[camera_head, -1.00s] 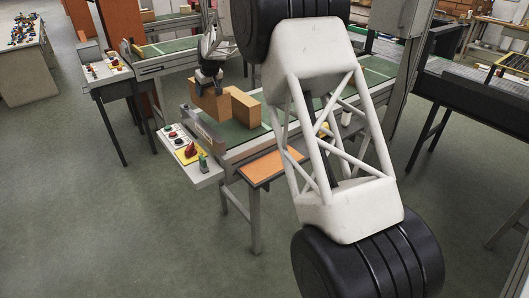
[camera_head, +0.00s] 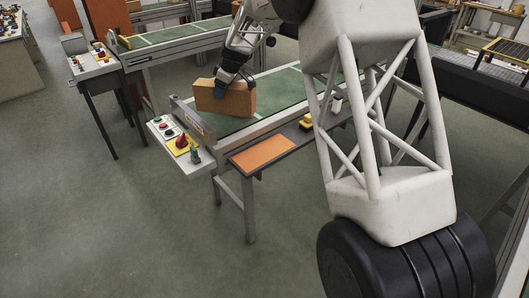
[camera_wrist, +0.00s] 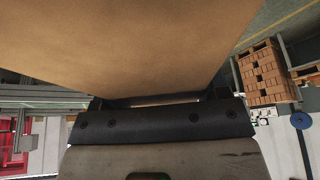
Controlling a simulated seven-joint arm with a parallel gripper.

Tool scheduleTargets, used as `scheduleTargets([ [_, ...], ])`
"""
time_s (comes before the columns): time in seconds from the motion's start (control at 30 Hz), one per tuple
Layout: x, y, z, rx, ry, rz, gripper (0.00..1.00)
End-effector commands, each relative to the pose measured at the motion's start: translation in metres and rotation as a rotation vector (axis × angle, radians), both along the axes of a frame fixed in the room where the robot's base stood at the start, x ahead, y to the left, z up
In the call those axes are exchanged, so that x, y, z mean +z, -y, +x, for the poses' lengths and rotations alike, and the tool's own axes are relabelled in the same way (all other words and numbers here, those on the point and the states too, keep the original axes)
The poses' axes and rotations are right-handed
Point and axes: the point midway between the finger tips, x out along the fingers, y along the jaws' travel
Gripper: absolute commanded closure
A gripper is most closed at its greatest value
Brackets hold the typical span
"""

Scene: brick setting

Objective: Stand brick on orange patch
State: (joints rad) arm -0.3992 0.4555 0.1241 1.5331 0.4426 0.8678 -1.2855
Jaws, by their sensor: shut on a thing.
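The orange-brown brick (camera_head: 212,98) is at the green conveyor belt in the head view, long side level and on its narrow edge. I cannot tell whether it touches the belt or is just above it. My gripper (camera_head: 229,84) comes down from above and is shut on the brick near its upper middle, hiding part of it. In the wrist view the brick (camera_wrist: 150,40) fills the upper middle, close against the gripper (camera_wrist: 160,101). The orange patch (camera_head: 262,155) lies flat and bare on a dark ledge along the conveyor's near side, in front and to the right of the brick.
The conveyor belt (camera_head: 222,125) runs back to the right. A control panel (camera_head: 178,143) with buttons and a red knob stands at its near left end. A yellow-and-black item (camera_head: 306,121) and a pale cylinder (camera_head: 336,103) are farther right on the ledge. My arm covers the right side.

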Motion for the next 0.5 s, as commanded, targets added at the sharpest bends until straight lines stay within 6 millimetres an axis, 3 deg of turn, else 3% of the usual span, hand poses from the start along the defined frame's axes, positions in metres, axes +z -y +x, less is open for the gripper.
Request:
scheduleTargets([
  [0.5,-0.011,0.077,-0.059,0.388,0.003,0.002,1.0],
])
